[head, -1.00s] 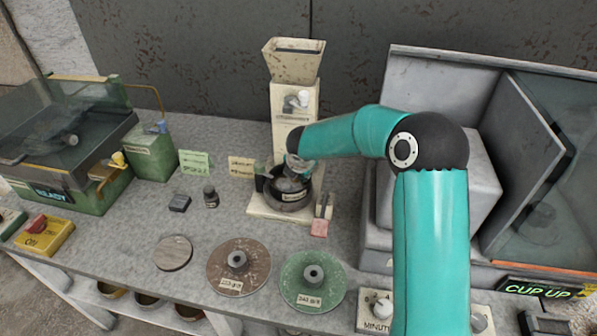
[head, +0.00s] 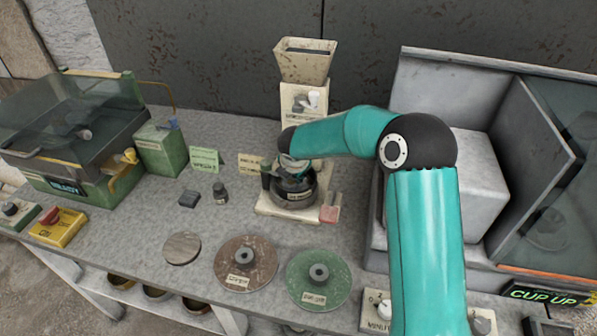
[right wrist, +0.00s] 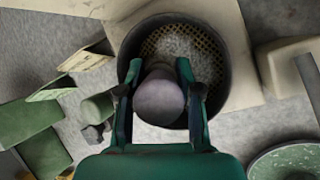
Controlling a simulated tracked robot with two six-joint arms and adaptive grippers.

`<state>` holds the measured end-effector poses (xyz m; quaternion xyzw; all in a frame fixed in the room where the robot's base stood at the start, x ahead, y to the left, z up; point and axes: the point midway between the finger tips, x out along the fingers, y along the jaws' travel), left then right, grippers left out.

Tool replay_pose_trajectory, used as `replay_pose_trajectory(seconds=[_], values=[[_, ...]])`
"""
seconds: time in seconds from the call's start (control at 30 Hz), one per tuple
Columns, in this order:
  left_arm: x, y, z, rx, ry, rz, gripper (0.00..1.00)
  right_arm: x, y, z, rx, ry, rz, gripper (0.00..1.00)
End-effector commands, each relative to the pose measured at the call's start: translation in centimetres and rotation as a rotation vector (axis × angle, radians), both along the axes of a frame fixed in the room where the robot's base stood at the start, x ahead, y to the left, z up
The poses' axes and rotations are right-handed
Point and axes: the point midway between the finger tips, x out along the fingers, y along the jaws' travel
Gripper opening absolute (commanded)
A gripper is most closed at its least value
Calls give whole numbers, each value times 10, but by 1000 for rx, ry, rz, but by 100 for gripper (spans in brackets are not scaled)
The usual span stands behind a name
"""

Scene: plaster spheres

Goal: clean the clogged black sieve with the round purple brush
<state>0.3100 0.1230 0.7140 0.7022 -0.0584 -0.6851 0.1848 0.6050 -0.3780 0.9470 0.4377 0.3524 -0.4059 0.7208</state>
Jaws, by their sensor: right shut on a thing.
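The black sieve (right wrist: 186,45) is a round dark bowl with a perforated floor, pale in the middle as if caked. In the head view the black sieve (head: 292,190) sits at the foot of the cream hopper machine. My right gripper (right wrist: 159,70) is shut on the round purple brush (right wrist: 158,98), whose rounded greyish-purple top faces the wrist camera. The brush is over the near part of the sieve; its lower end is hidden, so I cannot tell whether it touches the mesh. In the head view my right gripper (head: 294,166) is above the sieve, partly hidden by its arm. My left gripper is not in view.
The cream hopper machine (head: 304,62) stands behind the sieve. A pink-ended tool (head: 330,212) lies close right of it. A brown disc (head: 228,252) and a green disc (head: 338,265) lie in front. A grey cabinet (head: 425,75) stands right. Small cards (head: 204,157) stand left.

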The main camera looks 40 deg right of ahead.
Motion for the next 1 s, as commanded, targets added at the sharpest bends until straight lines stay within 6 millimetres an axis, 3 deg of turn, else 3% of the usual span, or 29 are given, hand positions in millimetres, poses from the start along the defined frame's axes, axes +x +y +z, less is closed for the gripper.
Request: replay_pose_trajectory(seconds=[1.0], values=[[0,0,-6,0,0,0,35,1,0,-7,0,0,-1,0]])
